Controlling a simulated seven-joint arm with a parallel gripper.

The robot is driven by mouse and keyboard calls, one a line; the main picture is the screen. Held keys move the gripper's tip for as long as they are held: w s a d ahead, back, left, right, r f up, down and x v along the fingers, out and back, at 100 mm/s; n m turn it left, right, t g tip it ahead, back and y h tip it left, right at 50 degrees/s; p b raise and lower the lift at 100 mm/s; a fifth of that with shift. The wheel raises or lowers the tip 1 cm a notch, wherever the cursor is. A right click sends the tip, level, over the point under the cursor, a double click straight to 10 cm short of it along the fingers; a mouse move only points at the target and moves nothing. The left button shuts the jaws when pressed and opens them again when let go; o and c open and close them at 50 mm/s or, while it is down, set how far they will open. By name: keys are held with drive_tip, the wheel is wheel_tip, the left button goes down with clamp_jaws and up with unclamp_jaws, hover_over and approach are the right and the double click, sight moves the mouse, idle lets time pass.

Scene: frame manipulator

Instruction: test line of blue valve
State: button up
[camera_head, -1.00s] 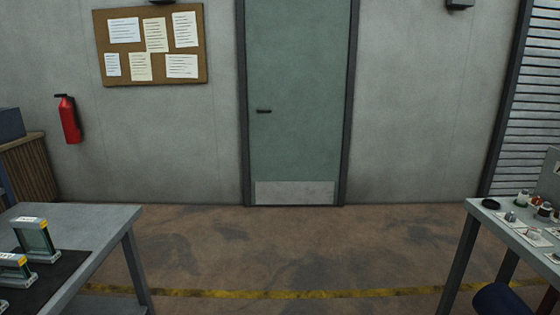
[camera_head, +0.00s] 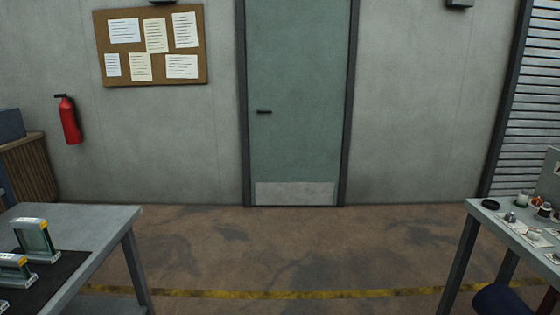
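No blue valve can be made out in the head view. On the right table (camera_head: 483,216) stand several small parts, too small to identify, among them a dark round piece (camera_head: 491,203) and a grey knob-like piece (camera_head: 510,217) on a white card. A small red-orange item (camera_head: 538,200) sits farther back there. On the left table (camera_head: 95,222), framed glass-like panels (camera_head: 36,240) with yellow-marked tops stand upright on a dark mat (camera_head: 70,263). My gripper is not in view.
Open floor (camera_head: 290,250) with a yellow line (camera_head: 290,294) lies between the tables. A closed green door (camera_head: 295,110) is in the back wall. A red extinguisher (camera_head: 69,120) hangs at left. A dark rounded object (camera_head: 497,300) is below the right table.

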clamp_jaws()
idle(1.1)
